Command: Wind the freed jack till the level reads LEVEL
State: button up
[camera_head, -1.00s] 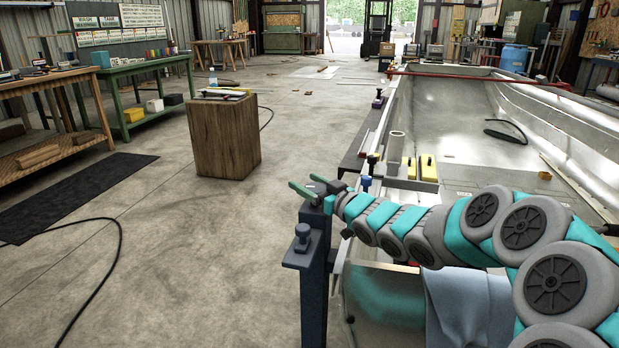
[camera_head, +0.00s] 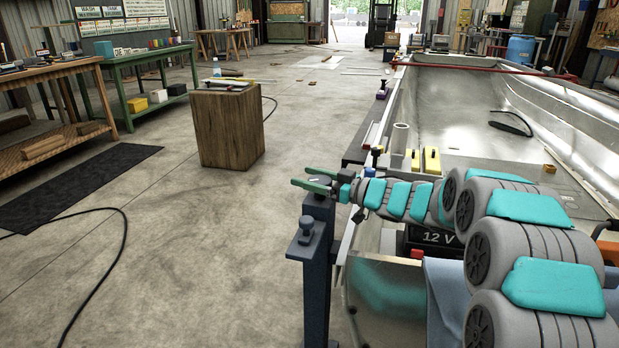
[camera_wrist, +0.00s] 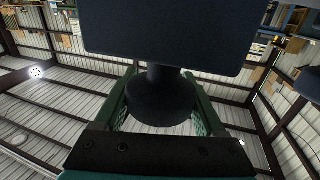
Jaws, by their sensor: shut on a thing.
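A dark blue jack post (camera_head: 317,265) stands upright at the hull's near left edge. A second dark knob on a small plate (camera_head: 305,232) shows on its near side. My gripper (camera_head: 308,178) reaches over the hull edge to the top of the post. In the wrist view its green fingers (camera_wrist: 160,82) lie on both sides of a round dark knob (camera_wrist: 160,105), shut on it. A broad dark plate (camera_wrist: 165,35) fills the view beyond the knob. The head view hides most of the grip. I cannot make out a level or its reading.
The bare metal hull (camera_head: 455,110) lies to the right, with a 12 V battery (camera_head: 432,238) and yellow blocks (camera_head: 432,160) inside. A wooden block (camera_head: 228,128) stands on the floor to the left. A dark hose (camera_head: 122,240) lies on the floor; the concrete between is clear.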

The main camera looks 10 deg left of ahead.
aim_at(330, 184)
dwell(0.3)
jog(key=o, duration=1.3)
jog(key=shift+b+v, duration=0.35)
jog(key=shift+v, duration=3.5)
jog(key=shift+s+d, duration=0.1)
